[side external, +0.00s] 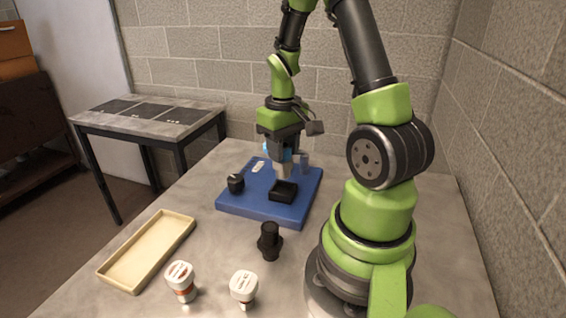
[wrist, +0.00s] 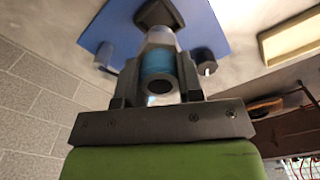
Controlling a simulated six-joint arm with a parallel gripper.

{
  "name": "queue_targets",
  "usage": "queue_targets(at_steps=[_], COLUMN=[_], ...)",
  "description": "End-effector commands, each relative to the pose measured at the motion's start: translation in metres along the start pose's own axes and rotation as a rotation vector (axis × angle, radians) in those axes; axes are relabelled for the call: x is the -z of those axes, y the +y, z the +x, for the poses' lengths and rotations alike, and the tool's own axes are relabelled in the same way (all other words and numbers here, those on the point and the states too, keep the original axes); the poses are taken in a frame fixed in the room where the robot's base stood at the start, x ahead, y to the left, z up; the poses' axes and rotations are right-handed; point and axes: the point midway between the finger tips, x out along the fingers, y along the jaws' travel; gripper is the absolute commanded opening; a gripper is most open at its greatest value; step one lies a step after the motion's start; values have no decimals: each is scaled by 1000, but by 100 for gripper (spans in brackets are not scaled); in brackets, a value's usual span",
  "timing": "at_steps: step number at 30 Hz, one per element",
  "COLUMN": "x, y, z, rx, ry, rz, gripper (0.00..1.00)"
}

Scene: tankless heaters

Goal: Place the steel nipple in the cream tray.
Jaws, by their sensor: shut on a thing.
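The steel nipple (wrist: 158,42) is a silver cylinder with a blue band and a dark open end facing the wrist camera. My gripper (wrist: 159,70) is shut on it, with one dark finger on each side. In the side view my gripper (side external: 281,155) points down over the blue board, and the pale lower end of the nipple (side external: 282,171) shows just above a black square block (side external: 284,191). I cannot tell whether it touches the block. The cream tray (side external: 147,251) lies empty at the front left of the table, well away from my gripper; part of it shows in the wrist view (wrist: 291,38).
The blue board (side external: 250,207) also carries a black knob-like part (side external: 236,183). A black fitting (side external: 269,241) stands in front of it. Grey table between board and tray is clear.

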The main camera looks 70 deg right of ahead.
Motion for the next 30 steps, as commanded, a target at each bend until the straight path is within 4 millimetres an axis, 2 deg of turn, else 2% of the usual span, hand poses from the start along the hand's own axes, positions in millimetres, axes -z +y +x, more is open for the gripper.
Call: queue_targets(at_steps=[3,6,10,13,17,21,27,30], x=[1,1,9,27,60,85,89,84], y=[0,0,-7,-26,-74,-142,-230,-260], z=[-23,-36,-45,-44,-36,-24,-6,0], rx=[-3,-2,-1,-1,0,0,1,2], ry=[9,6,2,0,-1,-3,-2,-2], rz=[0,-2,-32,-105,-255,-430,-630,-694], gripper=[0,0,0,0,0,0,0,0])
